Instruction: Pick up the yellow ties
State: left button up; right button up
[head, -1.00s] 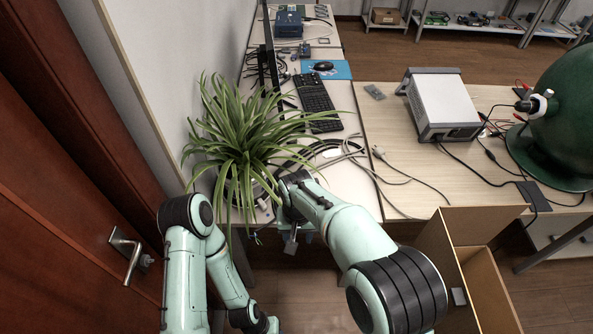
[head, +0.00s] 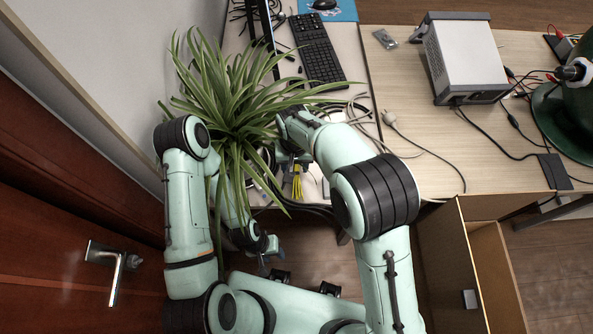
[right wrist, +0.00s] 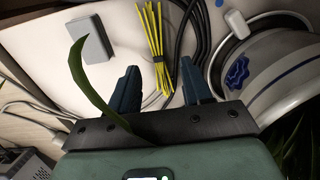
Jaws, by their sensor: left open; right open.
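The yellow ties (head: 297,186) are a thin bundle near the front edge of the desk, beside the plant. In the right wrist view the yellow ties (right wrist: 156,42) are bound by a dark band and lie on the pale desktop. My right gripper (right wrist: 160,70) is open, with the lower end of the bundle showing between its fingers; I cannot tell the height gap. In the head view my right gripper (head: 293,166) is partly hidden by its own arm and leaves. My left gripper (head: 268,252) hangs low in front of the desk, open and apart from the ties.
A leafy plant (head: 225,95) overhangs the desk; its white pot (right wrist: 275,75) stands right of the ties in the wrist view. Black cables (right wrist: 197,35) and a grey block (right wrist: 88,38) lie nearby. A keyboard (head: 318,50), instrument box (head: 464,60) and open carton (head: 447,250) stand around.

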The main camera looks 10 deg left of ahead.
aim_at(297, 178)
notch_tip(297, 178, down, 3)
jog(key=shift+w+r, duration=0.1)
jog(key=shift+w, duration=0.05)
jog(key=f, duration=0.5)
jog(key=shift+d+f, duration=0.15)
jog(key=shift+d, duration=0.1)
grip_shut()
